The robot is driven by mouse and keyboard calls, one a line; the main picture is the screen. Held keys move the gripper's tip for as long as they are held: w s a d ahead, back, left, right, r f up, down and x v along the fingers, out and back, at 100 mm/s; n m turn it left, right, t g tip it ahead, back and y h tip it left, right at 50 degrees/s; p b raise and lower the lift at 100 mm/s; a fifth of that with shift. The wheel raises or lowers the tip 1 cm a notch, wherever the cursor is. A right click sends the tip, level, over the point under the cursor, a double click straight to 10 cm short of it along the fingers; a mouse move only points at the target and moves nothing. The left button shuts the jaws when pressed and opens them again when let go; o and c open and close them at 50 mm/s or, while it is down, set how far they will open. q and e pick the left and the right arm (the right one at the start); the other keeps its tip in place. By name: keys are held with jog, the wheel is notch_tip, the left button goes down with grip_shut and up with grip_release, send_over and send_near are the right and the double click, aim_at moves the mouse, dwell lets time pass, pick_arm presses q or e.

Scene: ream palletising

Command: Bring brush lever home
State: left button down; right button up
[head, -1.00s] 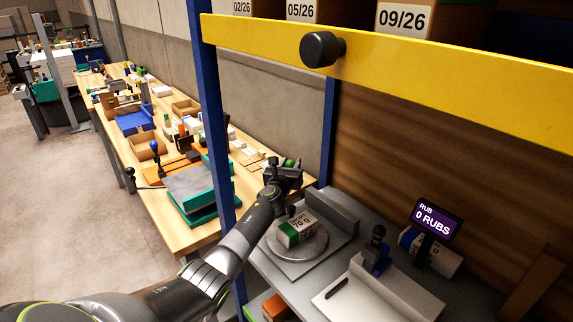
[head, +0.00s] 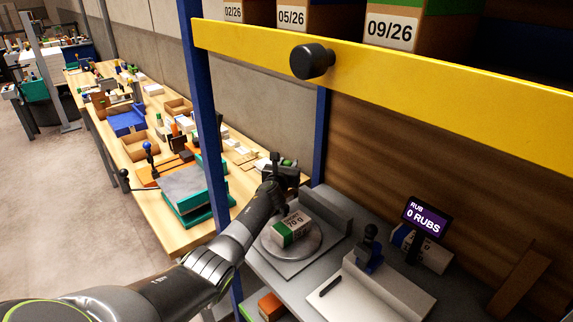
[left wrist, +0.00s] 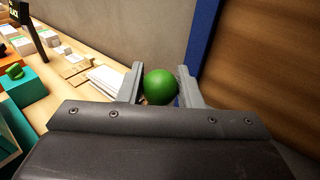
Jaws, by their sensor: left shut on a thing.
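My left gripper (head: 287,171) reaches past the blue post, beyond the round plate. In the left wrist view its fingers (left wrist: 160,88) are closed on both sides of a green ball knob (left wrist: 160,86). A bit of this green also shows at the gripper in the head view. I take it for the brush lever's knob; its shaft is hidden. A wrapped ream (head: 291,228) marked 70 g lies on the round plate (head: 312,246), in front of the gripper. My right gripper is in neither view.
A yellow beam (head: 430,72) with a black knob (head: 312,61) crosses above, joined to a blue post (head: 203,110). A display (head: 424,217) reads 0 RUBS. A blue clamp-like part (head: 370,250) stands beside a white board (head: 350,300). A crowded wooden bench (head: 190,236) lies left.

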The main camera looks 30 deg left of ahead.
pick_arm(q)
jog(key=shift+s+d+f, duration=0.1)
jog(key=shift+d+f, duration=0.1)
jog(key=shift+f, duration=0.1)
jog(key=c, duration=1.3)
grip_release()
jog(key=shift+o, duration=1.2)
jog(key=shift+d+r, duration=0.15)
jog(key=shift+s+r+p, duration=0.1)
jog(key=shift+s+p, duration=0.15)
jog(key=shift+p, duration=0.2)
jog(key=p+v, duration=0.6)
jog(key=v, duration=1)
jog(key=shift+s+p, duration=0.3)
jog(key=shift+p, duration=0.05)
